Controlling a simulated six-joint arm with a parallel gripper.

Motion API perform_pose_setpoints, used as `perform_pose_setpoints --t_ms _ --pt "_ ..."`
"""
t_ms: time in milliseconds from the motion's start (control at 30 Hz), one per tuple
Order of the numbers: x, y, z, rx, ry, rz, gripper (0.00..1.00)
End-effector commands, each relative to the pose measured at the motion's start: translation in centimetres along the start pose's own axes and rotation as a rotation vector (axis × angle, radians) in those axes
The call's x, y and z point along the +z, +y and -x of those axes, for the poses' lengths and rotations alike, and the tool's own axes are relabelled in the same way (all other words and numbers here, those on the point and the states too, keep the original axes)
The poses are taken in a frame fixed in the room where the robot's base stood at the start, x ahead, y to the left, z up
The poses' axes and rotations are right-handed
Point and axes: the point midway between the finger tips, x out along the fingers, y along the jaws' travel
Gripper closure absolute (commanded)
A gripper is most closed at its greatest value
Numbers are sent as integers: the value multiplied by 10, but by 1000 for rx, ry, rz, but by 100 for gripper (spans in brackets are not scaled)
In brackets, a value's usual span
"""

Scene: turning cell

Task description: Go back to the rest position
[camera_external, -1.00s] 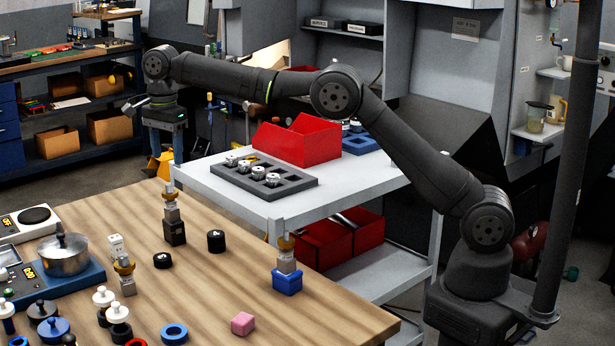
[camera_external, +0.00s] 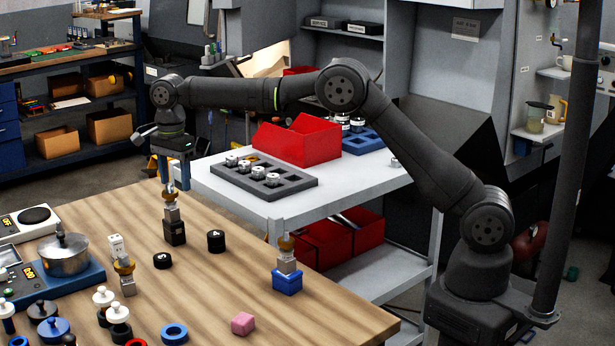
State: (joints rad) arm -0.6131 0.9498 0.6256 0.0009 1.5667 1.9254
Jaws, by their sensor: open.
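My gripper (camera_external: 167,182) points down at the far edge of the wooden table, its blue-grey fingers apart with nothing seen between them. It is above and just behind a black block (camera_external: 174,231) that stands upright with a grey and brass-coloured part on top. Whether the fingers touch that part cannot be told from this view. My arm stretches from its base at the right, over the white cart, to the left.
The white cart (camera_external: 345,193) carries a red bin (camera_external: 298,139), a grey tray (camera_external: 262,180) with several parts, and a blue tray (camera_external: 362,143).

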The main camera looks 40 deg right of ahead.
Motion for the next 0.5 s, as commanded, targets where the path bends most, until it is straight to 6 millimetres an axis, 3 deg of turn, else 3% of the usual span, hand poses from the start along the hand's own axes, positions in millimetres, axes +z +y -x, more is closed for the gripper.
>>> perform_pose_setpoints --t_ms 500 --pt "-90 16 56 -2 -1 -3 41"
